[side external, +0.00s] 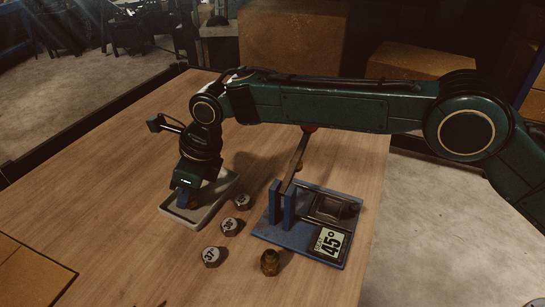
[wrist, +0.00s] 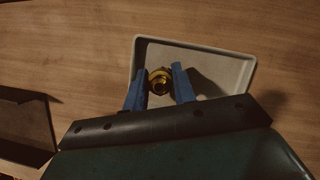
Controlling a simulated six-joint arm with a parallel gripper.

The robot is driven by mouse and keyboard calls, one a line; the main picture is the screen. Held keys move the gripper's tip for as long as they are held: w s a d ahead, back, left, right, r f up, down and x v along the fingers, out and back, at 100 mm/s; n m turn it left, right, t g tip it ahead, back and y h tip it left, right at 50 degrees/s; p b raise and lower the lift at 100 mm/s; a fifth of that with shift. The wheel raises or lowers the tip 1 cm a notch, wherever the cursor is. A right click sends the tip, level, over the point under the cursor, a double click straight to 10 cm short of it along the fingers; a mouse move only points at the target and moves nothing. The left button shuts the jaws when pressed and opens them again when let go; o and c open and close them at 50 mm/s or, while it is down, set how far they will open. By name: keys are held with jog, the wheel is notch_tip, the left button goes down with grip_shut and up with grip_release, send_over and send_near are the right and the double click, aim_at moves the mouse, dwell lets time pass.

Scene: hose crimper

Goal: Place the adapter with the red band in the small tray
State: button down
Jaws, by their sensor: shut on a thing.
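My gripper (side external: 187,204) points down over the small pale tray (side external: 217,206) in the side view. In the wrist view my gripper's blue fingers (wrist: 160,76) are shut on a brass adapter (wrist: 159,85), seen end-on. The small tray (wrist: 208,58) lies below it, and the adapter is within the tray's outline, towards its left side. I cannot tell whether the adapter touches the tray floor. No red band can be made out on it; the fingers and the dim light hide its sides. In the side view the adapter is hidden by my gripper.
Several dark hex pieces with marked white tops, one reading 37° (side external: 212,257), stand right of the tray. A brass fitting (side external: 270,262) stands nearer the front. A blue crimper stand (side external: 290,232) has an upright lever and a 45° sign. A cardboard box (side external: 30,275) is at left.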

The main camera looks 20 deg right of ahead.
jog(key=shift+f, duration=0.3)
jog(key=shift+f, duration=0.1)
jog(key=c, duration=1.1)
grip_release()
jog(key=shift+c, duration=0.2)
jog(key=v, duration=1.2)
jog(key=shift+r, duration=0.2)
